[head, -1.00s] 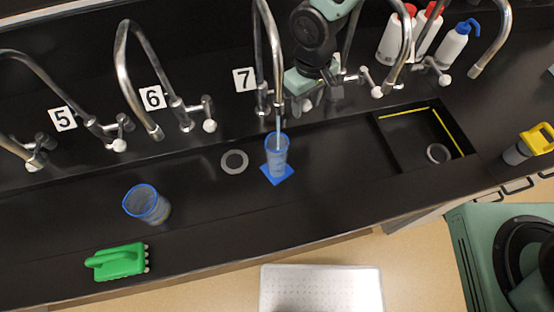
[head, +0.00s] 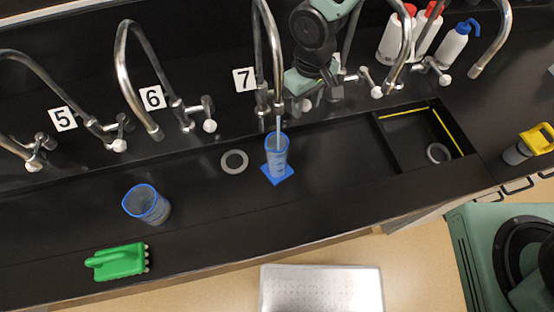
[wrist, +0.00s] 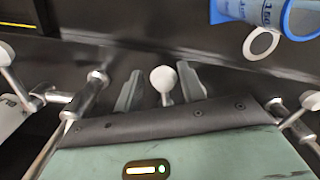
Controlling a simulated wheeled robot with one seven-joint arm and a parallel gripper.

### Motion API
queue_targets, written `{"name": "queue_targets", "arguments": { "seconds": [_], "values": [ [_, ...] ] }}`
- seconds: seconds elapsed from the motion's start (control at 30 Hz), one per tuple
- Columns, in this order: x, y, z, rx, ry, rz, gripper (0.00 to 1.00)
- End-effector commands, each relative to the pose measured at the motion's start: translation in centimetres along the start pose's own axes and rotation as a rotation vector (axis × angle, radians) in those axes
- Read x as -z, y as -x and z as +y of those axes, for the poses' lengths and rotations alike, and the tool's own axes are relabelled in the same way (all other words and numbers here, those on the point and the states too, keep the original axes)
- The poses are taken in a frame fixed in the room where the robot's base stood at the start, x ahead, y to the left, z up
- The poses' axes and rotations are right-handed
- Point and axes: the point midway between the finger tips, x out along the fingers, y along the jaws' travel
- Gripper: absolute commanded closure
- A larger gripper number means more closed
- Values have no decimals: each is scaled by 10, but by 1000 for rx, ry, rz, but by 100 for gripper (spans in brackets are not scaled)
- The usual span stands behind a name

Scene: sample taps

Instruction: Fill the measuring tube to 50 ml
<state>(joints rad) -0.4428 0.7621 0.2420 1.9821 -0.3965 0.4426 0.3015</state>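A clear measuring tube (head: 277,158) with a blue rim stands upright on a blue square base under tap 7 (head: 270,50). A thin pale stream runs from the spout into the tube; the water level is too small to read. Part of the tube (wrist: 268,14) with printed marks shows at the top right of the wrist view. My gripper (wrist: 160,86) is at tap 7's handle, its two fingers apart on either side of the white knob (wrist: 163,78), with small gaps visible. In the head view my wrist hides most of the handle.
A second blue-rimmed vessel (head: 147,204) and a green brush (head: 118,262) are at the left. A grey ring (head: 234,161) lies beside the tube. A sink (head: 420,142) is to the right. Other taps (head: 138,75) and bottles (head: 452,45) stand along the back.

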Motion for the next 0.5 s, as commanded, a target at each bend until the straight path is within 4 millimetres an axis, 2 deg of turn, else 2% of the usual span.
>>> {"name": "queue_targets", "arguments": {
  "seconds": [0.27,0.5],
  "values": [
    [0,0,-1,0,0,0,60],
    [3,-2,-20,-1,4,0,60]
  ]
}}
